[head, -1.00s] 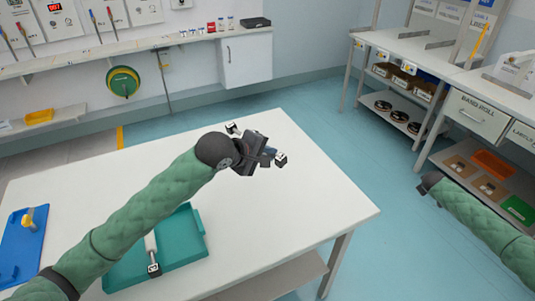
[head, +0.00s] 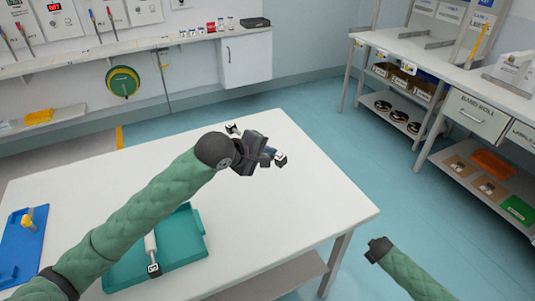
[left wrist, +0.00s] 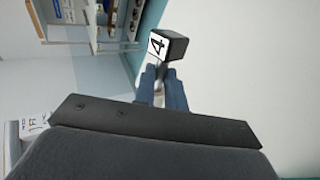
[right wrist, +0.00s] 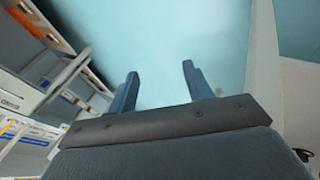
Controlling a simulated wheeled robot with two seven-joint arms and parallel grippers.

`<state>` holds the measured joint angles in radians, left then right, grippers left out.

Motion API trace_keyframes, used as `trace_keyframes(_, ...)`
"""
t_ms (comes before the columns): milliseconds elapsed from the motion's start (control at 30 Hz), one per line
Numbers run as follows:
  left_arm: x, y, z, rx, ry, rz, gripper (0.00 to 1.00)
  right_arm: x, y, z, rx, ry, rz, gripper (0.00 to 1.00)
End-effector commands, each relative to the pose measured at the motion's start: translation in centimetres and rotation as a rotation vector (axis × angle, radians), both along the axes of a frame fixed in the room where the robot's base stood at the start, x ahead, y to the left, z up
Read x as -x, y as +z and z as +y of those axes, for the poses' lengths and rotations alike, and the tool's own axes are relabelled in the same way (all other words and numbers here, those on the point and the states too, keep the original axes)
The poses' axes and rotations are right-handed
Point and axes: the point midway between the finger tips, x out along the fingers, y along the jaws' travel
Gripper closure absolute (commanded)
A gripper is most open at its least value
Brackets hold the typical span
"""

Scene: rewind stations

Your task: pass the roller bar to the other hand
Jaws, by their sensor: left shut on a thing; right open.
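The roller bar has dark block ends with white faces; one end (head: 281,159) shows beyond my left gripper (head: 266,156), the other behind it. The left gripper is shut on the bar above the white table. In the left wrist view, an end block marked 4 (left wrist: 168,46) sticks out past the blue fingers (left wrist: 162,88); the bar's middle is mostly hidden. My right gripper (right wrist: 158,85) is open and empty in the right wrist view, over blue floor. In the head view its dark wrist end is right of the table, apart from the bar.
The white table (head: 290,205) carries a teal tray (head: 185,250) with another roller bar (head: 151,245) and a blue board (head: 20,245) at left. Shelving with a band-roll drawer (head: 478,116) stands at right. Open floor (head: 400,200) lies between.

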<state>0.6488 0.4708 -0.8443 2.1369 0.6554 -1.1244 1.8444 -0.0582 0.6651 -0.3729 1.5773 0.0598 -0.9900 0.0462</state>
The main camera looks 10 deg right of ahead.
Motion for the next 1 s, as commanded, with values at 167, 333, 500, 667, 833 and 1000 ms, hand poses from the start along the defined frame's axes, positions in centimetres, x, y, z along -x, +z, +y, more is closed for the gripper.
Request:
trace_keyframes(167, 0.0, 0.1, 0.0, 0.001, 0.000, -0.001, 1.00, 3.7, -0.3, 7.3, -0.075, -0.004, 0.038, 0.49)
trace_keyframes(333, 0.0, 0.1, 0.0, 0.000, -0.001, -0.001, 1.00, 7.6, 0.3, 13.7, -0.144, -0.017, 0.077, 0.49)
trace_keyframes(500, 0.0, 0.1, 0.0, 0.000, -0.001, -0.001, 1.00, 11.8, 2.0, 19.7, -0.219, -0.038, 0.117, 0.49)
trace_keyframes(667, 0.0, 0.1, 0.0, 0.000, -0.001, -0.001, 1.00, 16.0, 4.5, 24.6, -0.290, -0.067, 0.157, 0.49)
trace_keyframes(833, 0.0, 0.1, 0.0, 0.001, 0.000, -0.001, 1.00, 20.8, 8.2, 29.0, -0.368, -0.113, 0.201, 0.49)
trace_keyframes(1000, 0.0, 0.1, 0.0, 0.000, -0.001, -0.001, 1.00, 25.6, 12.6, 32.2, -0.444, -0.172, 0.249, 0.49)
